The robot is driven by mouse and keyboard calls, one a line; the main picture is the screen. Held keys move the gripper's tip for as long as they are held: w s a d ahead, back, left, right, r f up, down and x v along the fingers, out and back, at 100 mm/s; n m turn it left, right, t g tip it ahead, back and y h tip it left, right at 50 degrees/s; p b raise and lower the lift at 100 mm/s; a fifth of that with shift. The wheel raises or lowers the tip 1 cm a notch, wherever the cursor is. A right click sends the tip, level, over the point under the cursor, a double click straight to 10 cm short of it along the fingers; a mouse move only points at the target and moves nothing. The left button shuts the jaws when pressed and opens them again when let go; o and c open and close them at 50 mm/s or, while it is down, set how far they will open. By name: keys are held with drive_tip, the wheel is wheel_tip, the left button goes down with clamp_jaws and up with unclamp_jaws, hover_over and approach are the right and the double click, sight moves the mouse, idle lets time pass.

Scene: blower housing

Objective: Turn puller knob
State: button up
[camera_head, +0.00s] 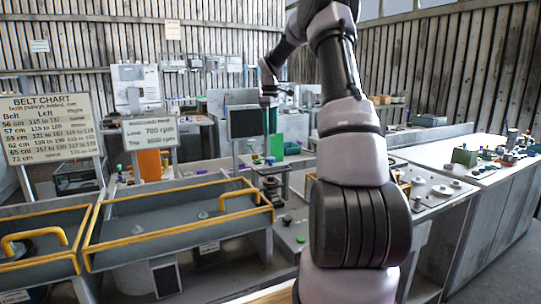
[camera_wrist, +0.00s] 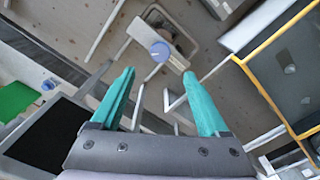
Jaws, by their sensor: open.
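My gripper (camera_wrist: 160,85) shows in the wrist view with its two teal fingers spread wide and nothing between them. It also shows in the head view (camera_head: 270,122), pointing down beside a dark monitor. A round blue knob-like part (camera_wrist: 160,51) lies beyond the fingertips in the wrist view, near a pale plate, and is apart from the fingers. I cannot tell for sure whether it is the puller knob. In the head view, a dark small device (camera_head: 272,185) stands on the bench below my gripper; its details are too small to make out.
A dark monitor (camera_head: 245,122) stands close beside my gripper, with a green block (camera_head: 277,147) nearby. Grey trays with yellow rims (camera_head: 165,233) fill the left front. A white bench (camera_head: 470,165) with small parts is at right. Sign boards (camera_head: 50,128) stand at left.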

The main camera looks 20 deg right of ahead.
sight(271, 158)
wheel_tip(271, 158, down, 10)
drive_tip(key=shift+f, duration=0.15)
idle(0.3)
clamp_jaws()
drive_tip(key=shift+m, duration=0.4)
drive_tip(key=m, duration=0.2)
drive_tip(key=shift+m, duration=0.4)
drive_tip(key=m, duration=0.3)
drive_tip(key=shift+m, duration=0.4)
drive_tip(key=m, duration=0.6)
drive_tip(key=shift+m, duration=0.4)
